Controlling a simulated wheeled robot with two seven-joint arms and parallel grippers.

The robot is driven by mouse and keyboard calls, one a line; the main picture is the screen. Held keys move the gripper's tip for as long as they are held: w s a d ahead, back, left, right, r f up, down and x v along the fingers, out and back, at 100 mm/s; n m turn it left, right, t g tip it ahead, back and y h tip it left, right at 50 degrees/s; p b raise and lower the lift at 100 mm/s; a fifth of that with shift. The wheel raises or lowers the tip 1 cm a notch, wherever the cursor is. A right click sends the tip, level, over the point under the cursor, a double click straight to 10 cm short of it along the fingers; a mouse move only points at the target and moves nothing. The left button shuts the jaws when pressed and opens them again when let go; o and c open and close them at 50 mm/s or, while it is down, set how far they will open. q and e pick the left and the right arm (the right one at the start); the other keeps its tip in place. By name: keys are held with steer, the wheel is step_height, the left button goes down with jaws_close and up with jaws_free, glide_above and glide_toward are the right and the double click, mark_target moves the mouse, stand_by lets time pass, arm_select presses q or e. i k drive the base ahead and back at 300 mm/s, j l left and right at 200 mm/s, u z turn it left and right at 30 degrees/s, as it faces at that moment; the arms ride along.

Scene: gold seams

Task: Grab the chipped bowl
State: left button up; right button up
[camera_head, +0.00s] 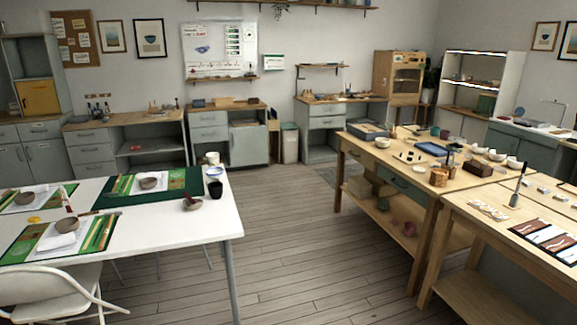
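Several small bowls are in view, and at this distance I cannot tell which one is chipped. On the white table (190,228) at left, a brown-grey bowl (148,183) sits on the far green mat, another bowl (67,225) on the near mat, and a third bowl (25,198) at far left. A small dark dish (192,204) stands near the table's right side. White bowls (496,155) stand on the wooden workbench (400,172) at right. Neither of my grippers shows in this view.
A folding chair (45,285) stands at the near left. A wood-floored aisle (290,235) runs clear between the white table and the wooden benches. A second wooden table (475,215) with tools is at near right. Cabinets (120,140) line the back wall.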

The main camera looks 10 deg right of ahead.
mark_target(383, 143)
steer(key=i+l+z, duration=0.35)
steer(key=i, duration=0.55)
steer(key=i+z, duration=0.35)
steer(key=i, duration=1.85)
steer(key=i+j, duration=0.1)
steer(key=i, duration=1.2)
steer(key=i+j+z, duration=0.1)
steer(key=i+z, duration=0.2)
steer(key=i, duration=0.2)
steer(key=i+j+z, duration=0.3)
steer(key=i, duration=0.2)
steer(key=i+j+z, duration=0.3)
steer(key=i, duration=0.15)
steer(key=l, duration=0.1)
